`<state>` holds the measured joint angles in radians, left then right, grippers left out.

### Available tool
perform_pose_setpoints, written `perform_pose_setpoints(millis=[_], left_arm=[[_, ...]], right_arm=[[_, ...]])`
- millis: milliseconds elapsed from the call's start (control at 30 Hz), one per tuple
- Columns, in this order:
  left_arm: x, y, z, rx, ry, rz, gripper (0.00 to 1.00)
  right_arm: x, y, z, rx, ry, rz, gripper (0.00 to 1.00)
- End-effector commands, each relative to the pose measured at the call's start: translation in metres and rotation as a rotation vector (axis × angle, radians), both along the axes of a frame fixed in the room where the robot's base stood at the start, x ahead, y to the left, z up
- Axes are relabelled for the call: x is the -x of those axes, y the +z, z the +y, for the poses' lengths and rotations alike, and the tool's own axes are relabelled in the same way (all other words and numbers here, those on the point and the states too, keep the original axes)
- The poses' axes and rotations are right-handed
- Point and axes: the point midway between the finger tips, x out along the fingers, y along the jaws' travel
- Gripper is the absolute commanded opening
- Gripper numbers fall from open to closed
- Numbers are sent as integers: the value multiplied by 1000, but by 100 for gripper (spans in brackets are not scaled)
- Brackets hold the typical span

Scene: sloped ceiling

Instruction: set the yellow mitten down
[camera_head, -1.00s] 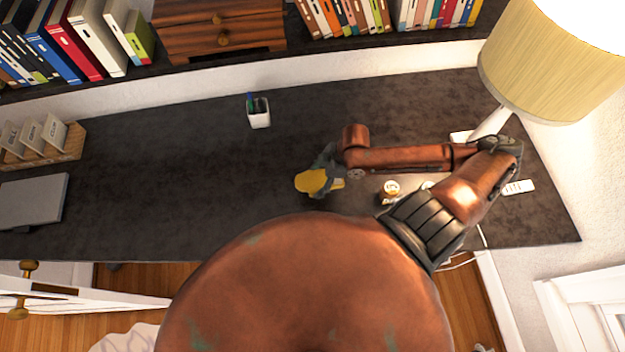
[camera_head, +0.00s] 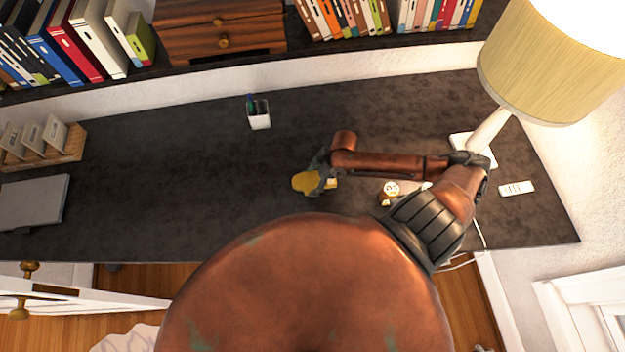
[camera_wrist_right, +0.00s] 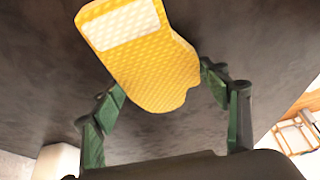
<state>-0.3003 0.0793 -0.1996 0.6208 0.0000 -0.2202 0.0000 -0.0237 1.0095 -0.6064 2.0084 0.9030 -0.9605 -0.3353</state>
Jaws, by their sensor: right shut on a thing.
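The yellow mitten (camera_head: 305,182) is at my right gripper (camera_head: 322,176), over the middle of the dark desk. In the right wrist view the mitten (camera_wrist_right: 150,62) fills the upper middle, with a quilted face and a white patch. The green fingers of the right gripper (camera_wrist_right: 165,105) stand on either side of it, and the gripper is shut on it. Whether the mitten touches the desk top is unclear. My left gripper is not in view.
The desk (camera_head: 200,165) is clear left of the mitten. A white pen cup (camera_head: 259,114) stands behind. A small round-topped item (camera_head: 390,190) sits under my right arm. A lamp (camera_head: 545,65) and a white remote-like item (camera_head: 516,188) are at the right, a grey laptop-like slab (camera_head: 33,201) at the left.

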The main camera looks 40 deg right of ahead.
Motion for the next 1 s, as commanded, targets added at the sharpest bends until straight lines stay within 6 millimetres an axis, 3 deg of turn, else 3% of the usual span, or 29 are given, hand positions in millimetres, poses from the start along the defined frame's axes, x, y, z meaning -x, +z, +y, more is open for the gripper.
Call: perform_pose_setpoints(millis=[67, 100, 333, 733, 1000], left_arm=[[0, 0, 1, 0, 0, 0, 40], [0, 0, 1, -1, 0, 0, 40], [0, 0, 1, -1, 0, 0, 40], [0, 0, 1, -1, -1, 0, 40], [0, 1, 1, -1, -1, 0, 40]], right_arm=[[0, -2, 0, 0, 0, 0, 45], [0, -2, 0, 0, 0, 0, 70], [0, -2, 0, 0, 0, 0, 86], [1, 6, -3, 2, 0, -1, 86], [12, 52, -20, 5, 2, -2, 86]])
